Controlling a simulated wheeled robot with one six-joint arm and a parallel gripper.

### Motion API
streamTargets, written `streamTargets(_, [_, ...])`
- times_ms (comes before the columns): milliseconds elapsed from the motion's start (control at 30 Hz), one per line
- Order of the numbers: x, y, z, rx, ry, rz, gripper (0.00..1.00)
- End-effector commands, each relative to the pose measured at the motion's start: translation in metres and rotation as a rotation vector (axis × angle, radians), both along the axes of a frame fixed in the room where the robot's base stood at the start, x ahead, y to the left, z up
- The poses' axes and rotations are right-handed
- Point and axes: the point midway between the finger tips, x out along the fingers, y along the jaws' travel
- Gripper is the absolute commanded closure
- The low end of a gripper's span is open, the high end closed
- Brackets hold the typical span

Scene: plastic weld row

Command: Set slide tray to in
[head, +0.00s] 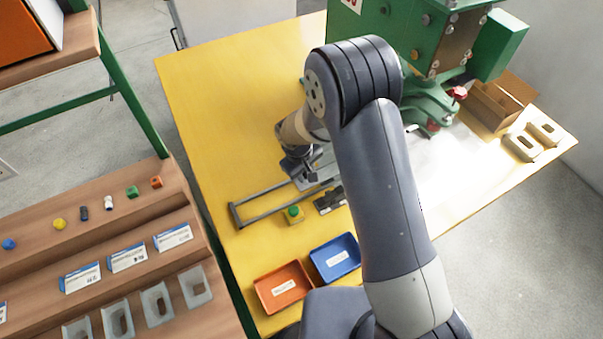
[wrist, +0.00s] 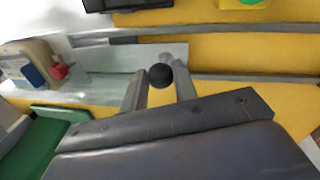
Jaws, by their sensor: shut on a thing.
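The slide tray is a flat grey metal plate (wrist: 112,62) between two grey rails (wrist: 225,30) in the wrist view. A round black knob (wrist: 160,76) stands at its edge. My gripper (wrist: 160,82) is shut on this knob, with one finger on each side. In the head view, my gripper (head: 304,176) is low over the rails, and a small part of the tray (head: 309,185) shows beside it. The bare end of the rail frame (head: 236,216) lies left of the tray. My arm hides the tray's far part.
A green machine (head: 400,35) stands at the back of the yellow table (head: 230,80). A yellow box with a green button (head: 293,214) and a dark part sit close in front of the rails. Orange (head: 283,287) and blue (head: 335,258) trays lie nearer. A cardboard box (head: 500,100) is at the right.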

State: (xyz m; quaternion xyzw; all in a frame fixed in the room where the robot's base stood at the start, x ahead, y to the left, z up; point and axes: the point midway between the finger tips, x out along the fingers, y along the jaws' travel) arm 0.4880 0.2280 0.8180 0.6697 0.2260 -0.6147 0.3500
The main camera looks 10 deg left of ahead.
Motion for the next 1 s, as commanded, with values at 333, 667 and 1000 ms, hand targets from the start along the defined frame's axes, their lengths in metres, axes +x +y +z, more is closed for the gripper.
streamTargets(333, [0.057,-0.074,-0.002,0.0,-0.004,-0.007,1.0])
streamTargets(667, [0.072,-0.094,0.001,-0.001,-0.004,0.001,1.0])
streamTargets(1000, [0.072,-0.094,0.001,-0.002,-0.005,-0.001,0.59])
